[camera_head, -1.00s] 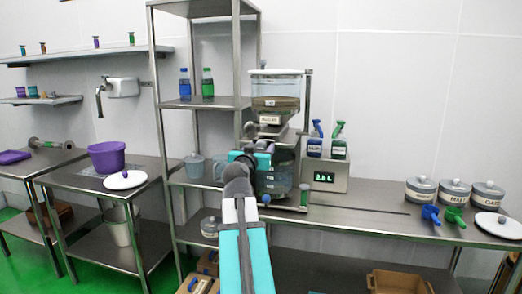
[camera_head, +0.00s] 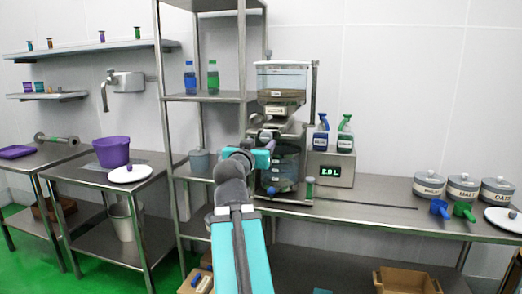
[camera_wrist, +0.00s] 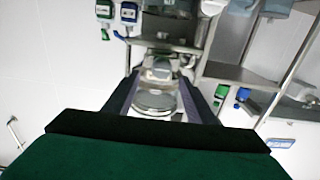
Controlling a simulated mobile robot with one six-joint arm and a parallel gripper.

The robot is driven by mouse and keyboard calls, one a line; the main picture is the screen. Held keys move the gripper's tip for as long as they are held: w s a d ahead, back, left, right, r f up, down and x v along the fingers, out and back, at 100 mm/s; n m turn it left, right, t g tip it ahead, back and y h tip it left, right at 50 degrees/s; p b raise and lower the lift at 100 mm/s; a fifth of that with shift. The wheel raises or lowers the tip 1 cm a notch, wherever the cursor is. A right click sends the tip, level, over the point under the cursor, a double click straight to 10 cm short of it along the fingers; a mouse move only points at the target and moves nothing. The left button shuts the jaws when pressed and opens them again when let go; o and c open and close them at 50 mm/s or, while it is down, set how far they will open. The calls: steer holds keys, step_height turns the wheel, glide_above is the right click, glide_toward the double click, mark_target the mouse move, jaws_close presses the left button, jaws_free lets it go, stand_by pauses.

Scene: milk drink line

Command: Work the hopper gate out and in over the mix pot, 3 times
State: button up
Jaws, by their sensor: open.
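The clear hopper (camera_head: 283,78) with pale brown contents stands in a metal frame on the right bench. Its gate lies below the hopper, but my gripper's end covers much of that area, so I cannot tell how far out it is. The glass mix pot (camera_head: 287,166) stands under the hopper, partly behind my arm. My gripper (camera_head: 262,140) is at the frame's front left, level with the space between hopper and pot. In the wrist view, my gripper (camera_wrist: 160,84) has its fingers apart, with round clear and metal parts seen beyond the gap.
A display box (camera_head: 331,170) and spray bottles (camera_head: 321,138) stand right of the hopper. A tall metal shelf rack (camera_head: 208,98) is close on the left. Lidded canisters (camera_head: 462,188) and scoops (camera_head: 439,208) sit far right. The bench between (camera_head: 380,190) is mostly clear.

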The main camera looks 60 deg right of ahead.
steer(key=shift+b+v, duration=2.55)
steer(key=shift+b, duration=0.45)
steer(key=shift+s, duration=0.1)
steer(key=shift+f, duration=0.1)
